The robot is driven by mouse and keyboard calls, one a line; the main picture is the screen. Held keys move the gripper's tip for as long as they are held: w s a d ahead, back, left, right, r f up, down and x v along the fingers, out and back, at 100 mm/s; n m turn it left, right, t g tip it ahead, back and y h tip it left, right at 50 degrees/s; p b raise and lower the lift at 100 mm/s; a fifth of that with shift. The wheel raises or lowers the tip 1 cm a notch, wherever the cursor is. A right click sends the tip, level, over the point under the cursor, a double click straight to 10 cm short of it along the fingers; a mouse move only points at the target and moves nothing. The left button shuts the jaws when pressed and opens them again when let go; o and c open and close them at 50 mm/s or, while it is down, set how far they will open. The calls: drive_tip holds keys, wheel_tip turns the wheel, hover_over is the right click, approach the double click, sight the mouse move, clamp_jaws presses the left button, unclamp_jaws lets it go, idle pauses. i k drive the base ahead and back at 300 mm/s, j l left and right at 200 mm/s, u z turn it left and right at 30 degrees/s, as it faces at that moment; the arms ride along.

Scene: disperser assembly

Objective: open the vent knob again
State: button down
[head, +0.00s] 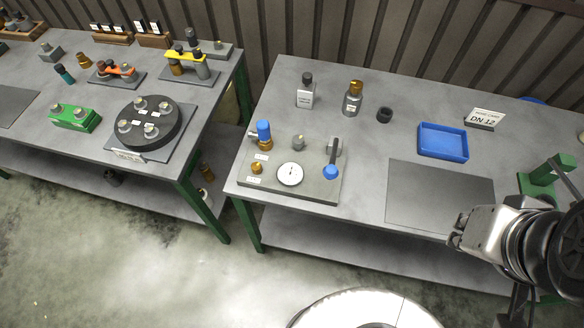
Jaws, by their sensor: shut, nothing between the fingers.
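A grey fixture plate (311,192) lies at the left front of the right-hand table. On it stand a blue-topped brass valve (264,134), a small brass knob (257,168), a round white gauge (290,174), a small grey fitting (298,143) and a lever with a blue ball end (331,172). Small labels sit near the brass knob and valve, too small to read, so I cannot tell for certain which part is the vent knob. My gripper (457,241) is shut and empty near the table's front right, well to the right of the plate and apart from it.
Behind the plate stand a white-labelled bottle (305,95), an amber-capped bottle (352,102) and a black ring (384,115). A blue tray (443,153), a DN 12 sign (484,119) and a green stand (546,172) are to the right. A dark mat (436,190) lies bare. Another table holds several fixtures.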

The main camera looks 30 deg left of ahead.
sight(257, 167)
drive_tip(key=u, duration=1.3)
